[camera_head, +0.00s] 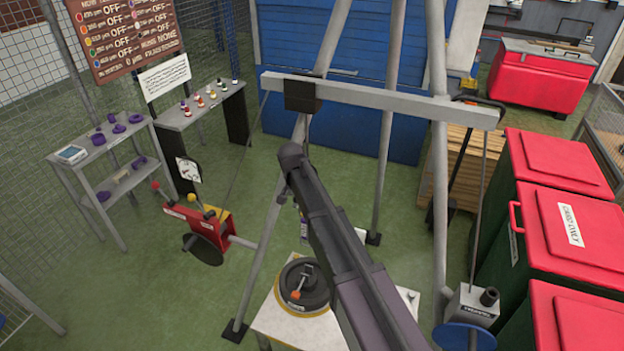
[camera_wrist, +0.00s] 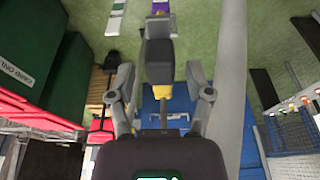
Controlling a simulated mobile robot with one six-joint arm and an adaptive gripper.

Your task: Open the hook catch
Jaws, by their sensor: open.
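I cannot make out a hook catch for certain in either view. In the head view a dark round unit (camera_head: 304,285) with a small orange and grey part on top sits on a white table (camera_head: 268,318), partly behind my arm. In the wrist view my gripper (camera_wrist: 158,88) is open, its two grey fingers spread apart. A dark block (camera_wrist: 159,58) with yellow below it shows between and beyond the fingers. I cannot tell whether they touch it. My gripper is not clearly visible in the head view.
A grey frame carries a crossbeam (camera_head: 385,97) above the table; its pole (camera_wrist: 229,85) is close right of my gripper in the wrist view. Red-lidded bins (camera_head: 575,235) crowd the right.

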